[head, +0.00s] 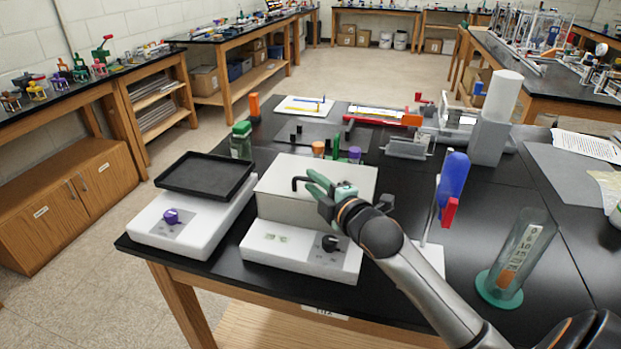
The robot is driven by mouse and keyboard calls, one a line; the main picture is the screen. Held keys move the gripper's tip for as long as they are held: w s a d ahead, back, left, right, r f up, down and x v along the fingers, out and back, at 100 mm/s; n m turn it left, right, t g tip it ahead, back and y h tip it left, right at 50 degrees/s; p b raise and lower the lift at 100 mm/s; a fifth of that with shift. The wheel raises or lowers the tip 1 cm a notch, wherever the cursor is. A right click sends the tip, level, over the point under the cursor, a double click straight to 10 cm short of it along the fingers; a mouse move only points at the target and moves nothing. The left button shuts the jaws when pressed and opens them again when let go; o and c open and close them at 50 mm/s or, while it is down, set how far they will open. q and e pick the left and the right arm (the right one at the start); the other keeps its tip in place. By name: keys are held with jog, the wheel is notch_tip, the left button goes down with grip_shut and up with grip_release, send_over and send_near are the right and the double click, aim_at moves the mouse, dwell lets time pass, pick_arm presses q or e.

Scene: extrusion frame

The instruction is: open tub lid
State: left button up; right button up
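The tub (285,208) is a pale grey box on a white base unit with a black knob (331,243). Its flat light lid (290,170) lies on top and looks closed. A black bent handle (297,184) shows on the lid. My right gripper (317,184), with green fingers, is over the lid at the handle and hides part of it. I cannot tell whether the fingers grip the handle. My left gripper is not in view.
A white unit (190,228) with a black tray (206,175) and purple knob stands left of the tub. Green and orange-capped bottles stand behind it. A blue and red piece (453,180) and a clear cylinder (520,255) stand to the right.

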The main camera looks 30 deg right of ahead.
jog(key=shift+w+f, duration=0.1)
jog(key=shift+w, duration=0.75)
grip_shut()
dwell(0.9)
